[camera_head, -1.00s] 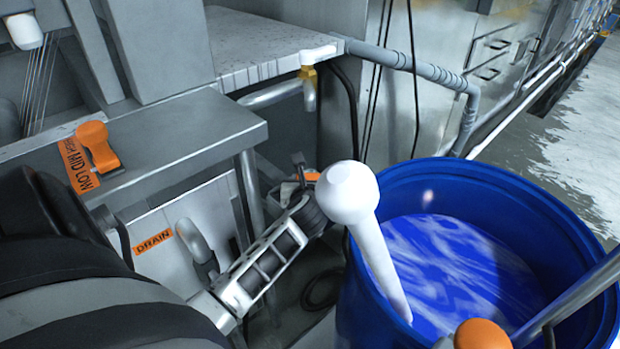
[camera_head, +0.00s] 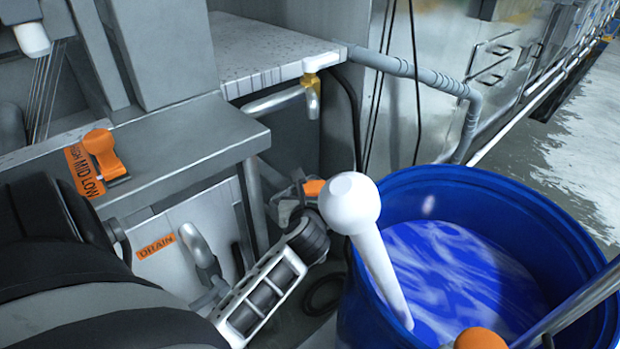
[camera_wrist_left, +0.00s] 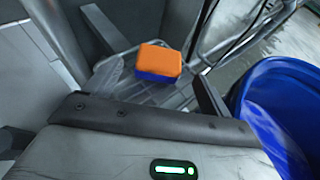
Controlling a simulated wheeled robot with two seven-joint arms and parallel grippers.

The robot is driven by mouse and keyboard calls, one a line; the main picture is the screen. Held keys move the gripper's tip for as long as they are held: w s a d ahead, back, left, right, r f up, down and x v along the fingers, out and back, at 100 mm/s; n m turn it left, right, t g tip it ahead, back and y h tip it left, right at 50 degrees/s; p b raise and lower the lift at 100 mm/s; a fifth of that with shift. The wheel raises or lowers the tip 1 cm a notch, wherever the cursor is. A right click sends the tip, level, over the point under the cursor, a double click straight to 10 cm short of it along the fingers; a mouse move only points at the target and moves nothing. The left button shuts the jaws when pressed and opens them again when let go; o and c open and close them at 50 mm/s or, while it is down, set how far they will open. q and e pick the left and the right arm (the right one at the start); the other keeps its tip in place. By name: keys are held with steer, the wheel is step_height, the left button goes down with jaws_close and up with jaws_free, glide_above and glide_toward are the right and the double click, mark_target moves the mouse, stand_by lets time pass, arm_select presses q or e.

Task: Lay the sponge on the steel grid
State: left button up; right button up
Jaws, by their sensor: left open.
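The sponge (camera_wrist_left: 158,60), an orange block with a blue underside, lies flat on the steel grid (camera_wrist_left: 178,97) in the left wrist view. My left gripper (camera_wrist_left: 150,52) is open, with one finger to the left of the sponge and one to its right. I see no contact between the fingers and the sponge. In the head view my left gripper (camera_head: 296,203) is partly hidden behind its own wrist. A small orange part of the sponge (camera_head: 314,187) shows beside it, and the grid is hidden there. My right gripper is out of view.
A blue barrel (camera_head: 500,185) of blue liquid stands to the right, with a white round-ended rod (camera_head: 352,204) leaning in it. A steel ledge (camera_head: 190,135) with an orange lever (camera_head: 100,150) is at left. A brass-and-steel tap (camera_head: 312,90) hangs behind the gripper.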

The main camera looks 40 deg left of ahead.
arm_select(q)
steer(key=v, duration=0.5)
steer(key=shift+s+d+r, duration=0.1)
steer(key=shift+s+d, duration=0.1)
steer(key=shift+s, duration=0.1)
